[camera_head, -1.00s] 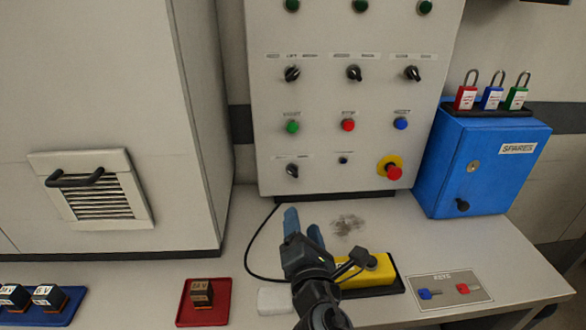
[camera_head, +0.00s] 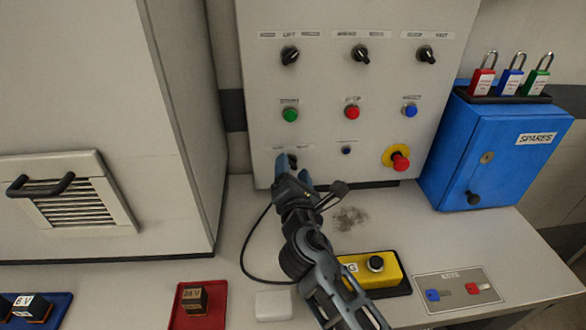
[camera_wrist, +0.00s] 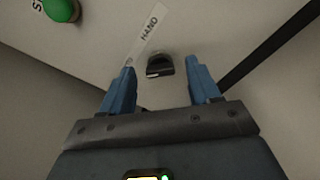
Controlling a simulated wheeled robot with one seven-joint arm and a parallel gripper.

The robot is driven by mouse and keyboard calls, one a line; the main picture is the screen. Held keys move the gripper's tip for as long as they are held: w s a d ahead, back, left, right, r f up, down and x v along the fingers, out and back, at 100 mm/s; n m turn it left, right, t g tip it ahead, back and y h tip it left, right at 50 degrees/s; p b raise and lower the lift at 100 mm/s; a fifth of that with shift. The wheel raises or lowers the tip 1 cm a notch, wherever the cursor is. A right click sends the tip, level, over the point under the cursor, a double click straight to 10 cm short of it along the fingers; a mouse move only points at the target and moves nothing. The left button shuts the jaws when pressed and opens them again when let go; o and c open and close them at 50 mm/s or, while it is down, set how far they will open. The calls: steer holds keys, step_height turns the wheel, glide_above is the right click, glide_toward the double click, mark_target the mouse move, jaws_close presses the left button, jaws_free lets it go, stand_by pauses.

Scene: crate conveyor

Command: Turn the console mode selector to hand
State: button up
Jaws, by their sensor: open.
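The mode selector, a small black knob (camera_wrist: 160,66), shows in the wrist view just beyond my fingertips, roughly midway between them. A white label strip (camera_wrist: 148,34) reading "HAND" lies beside it; the rest of its text is cut off or unreadable. The knob has a light mark at its lower left edge. My gripper (camera_wrist: 161,82) is open, its blue fingers on either side of the knob's line, with no clear contact. In the head view, my gripper (camera_head: 293,172) is at the lower left of the console (camera_head: 325,80) and hides most of the selector.
A green button (camera_head: 290,115) sits above the selector; a red emergency stop (camera_head: 400,162) is at the console's lower right. Below are a yellow pendant box (camera_head: 350,268) and a dark cable (camera_head: 245,250). A blue spares cabinet (camera_head: 450,150) stands right.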

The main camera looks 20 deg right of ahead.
steer(key=shift+w+d, duration=0.15)
steer(key=shift+w, duration=0.2)
steer(key=shift+c, duration=0.3)
steer(key=c, duration=1)
